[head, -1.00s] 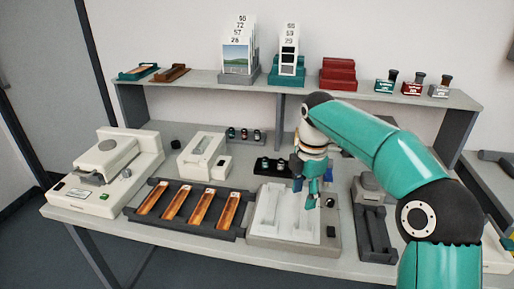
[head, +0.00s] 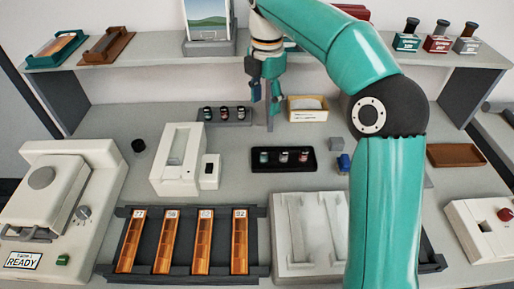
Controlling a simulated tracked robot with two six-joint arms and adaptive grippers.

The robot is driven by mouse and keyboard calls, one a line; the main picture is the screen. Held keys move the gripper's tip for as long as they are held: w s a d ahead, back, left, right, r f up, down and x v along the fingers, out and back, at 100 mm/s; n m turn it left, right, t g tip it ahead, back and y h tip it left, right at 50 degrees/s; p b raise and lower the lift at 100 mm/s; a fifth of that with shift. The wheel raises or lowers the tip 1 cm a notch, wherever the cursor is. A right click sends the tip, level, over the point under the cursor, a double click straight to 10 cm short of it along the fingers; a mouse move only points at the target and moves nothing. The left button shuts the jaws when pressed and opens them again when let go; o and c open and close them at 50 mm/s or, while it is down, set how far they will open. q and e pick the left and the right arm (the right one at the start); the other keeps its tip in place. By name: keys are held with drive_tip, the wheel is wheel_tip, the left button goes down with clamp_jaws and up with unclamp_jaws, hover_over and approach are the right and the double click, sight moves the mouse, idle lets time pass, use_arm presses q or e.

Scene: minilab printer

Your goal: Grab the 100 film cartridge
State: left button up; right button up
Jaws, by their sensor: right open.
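A teal box marked 100 (head: 406,42) with a dark-topped cartridge standing in it is on the shelf at the upper right. A black tray (head: 284,168) on the bench holds small cartridges: a teal one (head: 264,157), a dark red one and a grey one. Their printing is too small to read. My right gripper (head: 263,108) is open and empty, pointing down in front of the shelf, above and behind the tray. My left gripper is out of view.
Behind stand a small rack (head: 228,123) of similar cartridges and a yellow-rimmed box (head: 307,117). A white device (head: 178,160) is left of the tray. Film strips in a dark holder (head: 190,212) and a white plate (head: 293,268) lie in front. My right arm covers part of the right side.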

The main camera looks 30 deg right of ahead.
drive_tip(key=b, duration=0.3)
hover_over(264, 151)
drive_tip(key=f, duration=0.9)
drive_tip(key=shift+w+d+f, duration=0.25)
drive_tip(key=shift+f, duration=0.15)
drive_tip(key=shift+s+a+f+b, duration=0.15)
drive_tip(key=shift+f+b, duration=0.1)
drive_tip(key=shift+f, duration=1.35)
drive_tip(key=shift+s+a+f+b, duration=0.1)
drive_tip(key=shift+f+b, duration=0.15)
drive_tip(key=shift+f, duration=1.35)
drive_tip(key=c, duration=0.9)
